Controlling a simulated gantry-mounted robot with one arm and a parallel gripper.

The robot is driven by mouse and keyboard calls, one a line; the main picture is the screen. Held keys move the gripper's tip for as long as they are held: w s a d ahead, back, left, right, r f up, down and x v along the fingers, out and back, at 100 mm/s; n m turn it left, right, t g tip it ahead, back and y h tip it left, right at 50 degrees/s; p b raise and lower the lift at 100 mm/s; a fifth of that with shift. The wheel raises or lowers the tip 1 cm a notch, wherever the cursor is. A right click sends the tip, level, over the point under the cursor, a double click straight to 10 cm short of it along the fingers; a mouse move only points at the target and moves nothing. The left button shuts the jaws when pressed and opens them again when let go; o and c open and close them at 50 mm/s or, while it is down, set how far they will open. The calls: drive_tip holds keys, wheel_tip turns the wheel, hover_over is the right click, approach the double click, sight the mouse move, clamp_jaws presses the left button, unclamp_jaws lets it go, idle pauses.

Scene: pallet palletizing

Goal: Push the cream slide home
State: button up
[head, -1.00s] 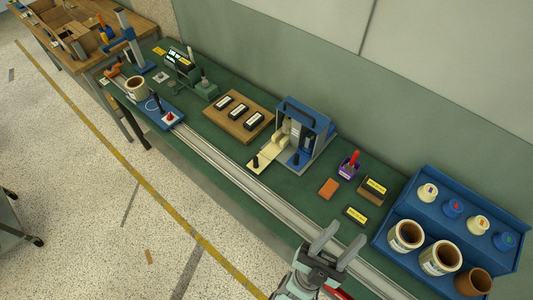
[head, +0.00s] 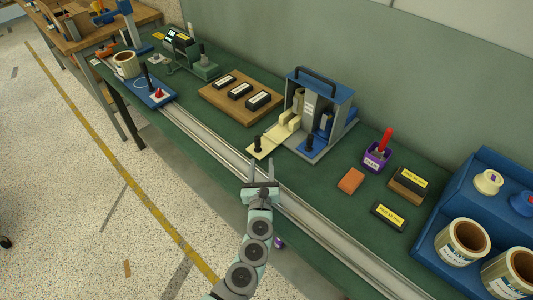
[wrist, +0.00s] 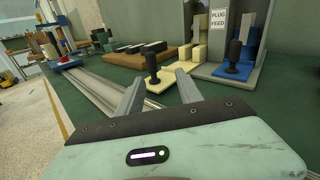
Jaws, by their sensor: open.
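The cream slide (head: 267,145) sticks out of the front of a blue and grey fixture (head: 314,85), with a black knob at its near end. In the wrist view the cream slide (wrist: 157,83) lies just beyond my fingertips, its black knob upright. A blue slide (head: 306,150) with its own black knob sits to its right in the same fixture. My gripper (head: 262,166) is open and empty, in front of the cream slide's outer end and apart from it. The two fingers also show in the wrist view (wrist: 160,88), pointing toward the slide.
A rail (head: 225,150) runs along the bench front near my gripper. A wooden board (head: 240,97) with black labelled blocks lies left of the fixture. An orange block (head: 351,181), a purple cup (head: 377,157) and a blue rack (head: 480,200) stand to the right.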

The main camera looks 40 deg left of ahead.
sight(257, 143)
drive_tip(key=shift+s+a+r+m+y+b, duration=0.2)
drive_tip(key=shift+s+a+m+y+b, duration=0.1)
drive_tip(key=shift+a+y, duration=0.3)
drive_tip(key=shift+w+a+r, duration=0.1)
drive_tip(key=shift+w+a, duration=0.05)
drive_tip(key=b+x, duration=0.3)
drive_tip(key=x, duration=0.7)
drive_tip(key=shift+b, duration=0.3)
drive_tip(key=shift+w, duration=0.15)
drive_tip(key=shift+c, duration=0.5)
clamp_jaws()
